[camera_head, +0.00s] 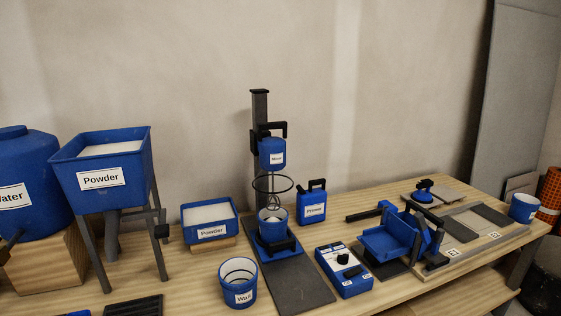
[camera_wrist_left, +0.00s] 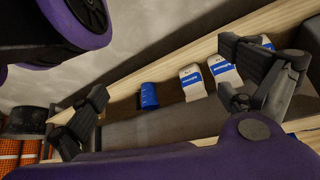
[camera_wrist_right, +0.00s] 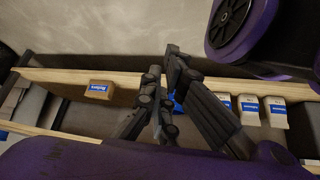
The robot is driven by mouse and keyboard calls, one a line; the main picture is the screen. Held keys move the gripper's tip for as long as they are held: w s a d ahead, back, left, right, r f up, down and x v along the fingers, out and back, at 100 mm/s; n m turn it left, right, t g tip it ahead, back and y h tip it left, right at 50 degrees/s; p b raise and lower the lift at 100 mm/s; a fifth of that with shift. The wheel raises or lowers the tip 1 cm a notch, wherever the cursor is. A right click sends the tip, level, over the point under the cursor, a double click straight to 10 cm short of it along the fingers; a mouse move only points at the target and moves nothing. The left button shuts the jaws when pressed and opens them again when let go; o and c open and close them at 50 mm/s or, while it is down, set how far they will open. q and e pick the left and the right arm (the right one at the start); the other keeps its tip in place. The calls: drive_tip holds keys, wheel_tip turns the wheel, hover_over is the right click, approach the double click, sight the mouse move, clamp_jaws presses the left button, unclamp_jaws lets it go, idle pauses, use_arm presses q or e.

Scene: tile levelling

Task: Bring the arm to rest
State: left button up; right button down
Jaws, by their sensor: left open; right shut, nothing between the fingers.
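My left gripper (camera_wrist_left: 165,112) shows in the left wrist view with its two dark fingers spread wide apart and nothing between them. My right gripper (camera_wrist_right: 163,80) shows in the right wrist view with its fingertips together and nothing held. Neither gripper nor arm shows in the head view. In the left wrist view white and blue bags (camera_wrist_left: 192,82) and a blue container (camera_wrist_left: 149,95) lie beyond the fingers. In the right wrist view a brown box (camera_wrist_right: 101,90) is left of the fingers and pale packages (camera_wrist_right: 249,109) are to the right.
The wooden table (camera_head: 200,285) carries a powder hopper (camera_head: 103,165), a water tank (camera_head: 30,185), a mixer (camera_head: 271,152), a wall bucket (camera_head: 237,282), a blue control box (camera_head: 343,270) and a blue tray device (camera_head: 389,240). The space above the table front is clear of my arms.

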use_arm(q)
drive_tip(key=w+r+p, duration=0.2)
drive_tip(key=r+p, duration=0.6)
drive_tip(key=w+r+t+p, duration=0.1)
drive_tip(key=w+r+p, duration=0.2)
drive_tip(key=r+p, duration=0.5)
drive_tip(key=shift+w+r+t, duration=0.2)
drive_tip(key=shift+r+t, duration=0.1)
drive_tip(key=shift+r, duration=0.4)
use_arm(e)
drive_tip(key=w+r+t, duration=0.1)
drive_tip(key=w+r, duration=0.2)
drive_tip(key=r, duration=0.5)
drive_tip(key=w+r+t, duration=0.1)
drive_tip(key=w+r, duration=0.2)
drive_tip(key=r, duration=0.6)
drive_tip(key=shift+w+r, duration=0.3)
drive_tip(key=shift+w, duration=0.05)
drive_tip(key=shift+a, duration=0.1)
